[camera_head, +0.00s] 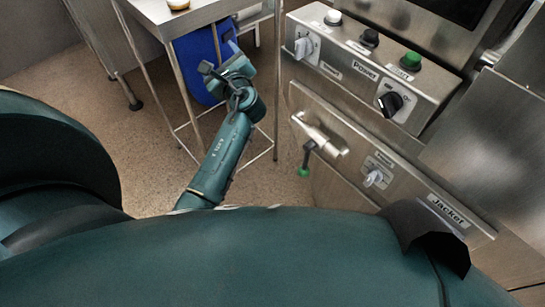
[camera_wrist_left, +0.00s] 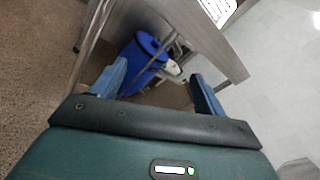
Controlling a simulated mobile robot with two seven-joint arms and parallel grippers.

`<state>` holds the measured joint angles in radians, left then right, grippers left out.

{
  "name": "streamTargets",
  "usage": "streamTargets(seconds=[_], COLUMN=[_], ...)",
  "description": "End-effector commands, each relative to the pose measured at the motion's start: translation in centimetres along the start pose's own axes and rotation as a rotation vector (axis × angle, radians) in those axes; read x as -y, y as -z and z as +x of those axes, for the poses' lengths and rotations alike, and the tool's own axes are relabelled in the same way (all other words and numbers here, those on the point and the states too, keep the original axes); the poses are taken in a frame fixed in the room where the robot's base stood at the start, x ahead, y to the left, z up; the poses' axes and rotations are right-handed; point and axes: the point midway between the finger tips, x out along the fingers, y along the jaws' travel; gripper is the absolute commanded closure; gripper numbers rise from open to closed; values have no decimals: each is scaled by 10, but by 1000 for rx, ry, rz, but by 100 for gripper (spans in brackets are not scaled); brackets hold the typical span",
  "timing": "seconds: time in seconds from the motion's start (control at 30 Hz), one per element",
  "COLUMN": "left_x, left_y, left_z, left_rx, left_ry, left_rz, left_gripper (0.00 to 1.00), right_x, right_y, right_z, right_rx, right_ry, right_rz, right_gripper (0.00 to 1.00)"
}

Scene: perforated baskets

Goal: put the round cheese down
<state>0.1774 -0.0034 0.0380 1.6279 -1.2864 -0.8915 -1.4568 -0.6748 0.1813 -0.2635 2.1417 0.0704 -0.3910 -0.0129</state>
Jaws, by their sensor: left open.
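A small round pale-yellow item (camera_head: 178,4), which looks like the round cheese, lies on the metal table (camera_head: 207,9) at the top edge of the head view. It is cut off by the frame, so I cannot be sure. My left gripper (camera_head: 228,62) is open and empty, below and to the right of that item, in front of the table's side. In the left wrist view the two blue fingers of my left gripper (camera_wrist_left: 158,77) stand wide apart with nothing between them. The item does not show there. My right gripper is not in view.
A blue bin (camera_head: 198,62) stands under the table, behind my left gripper; it also shows in the left wrist view (camera_wrist_left: 139,62). A metal machine (camera_head: 375,65) with knobs and a lever is on the right. A white perforated basket (camera_wrist_left: 218,9) shows at the top.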

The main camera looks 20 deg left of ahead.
Motion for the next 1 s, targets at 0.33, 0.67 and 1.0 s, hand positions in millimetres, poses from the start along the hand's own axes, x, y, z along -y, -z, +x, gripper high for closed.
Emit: streamTargets(seconds=[0.33, 0.67, 1.0], left_x=[-66, -86, -86], left_y=[140, 136, 134], left_z=[-196, -331, -337], left_rx=[-905, -1267, -1276], left_ry=[-167, -815, -869], left_rz=[-1238, -1932, -1972], left_gripper=[26, 26, 26], right_x=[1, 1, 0], right_y=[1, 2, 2], right_z=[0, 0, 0], right_rx=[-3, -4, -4], right_ry=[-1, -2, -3], right_rz=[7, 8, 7], right_gripper=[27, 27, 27])
